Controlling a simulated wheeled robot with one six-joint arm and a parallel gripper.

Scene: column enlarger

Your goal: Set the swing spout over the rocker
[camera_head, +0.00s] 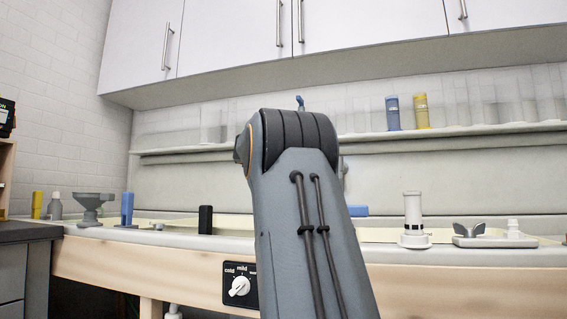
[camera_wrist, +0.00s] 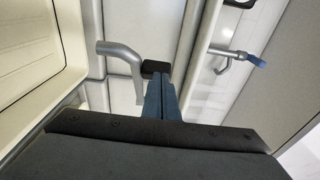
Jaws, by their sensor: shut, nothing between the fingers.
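In the wrist view a grey bent pipe (camera_wrist: 122,57), which looks like the swing spout, stands just left of my gripper (camera_wrist: 156,70). The gripper's fingers are together with nothing between them, their dark tip beside the pipe's bend. I cannot tell whether they touch it. A cream ribbed tray (camera_wrist: 35,60) fills the left of the wrist view and may be the rocker; its far part is cut off. The pipe's free end points toward the tray's side. In the head view my arm hides the gripper and the spout.
A second grey pipe with a blue tip (camera_wrist: 236,56) is right of the gripper. A shelf (camera_head: 458,130) with cylinders runs along the wall under white cupboards (camera_head: 225,40). A white tower (camera_head: 413,220), a black block (camera_head: 205,219) and a funnel (camera_head: 92,206) stand along the sink.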

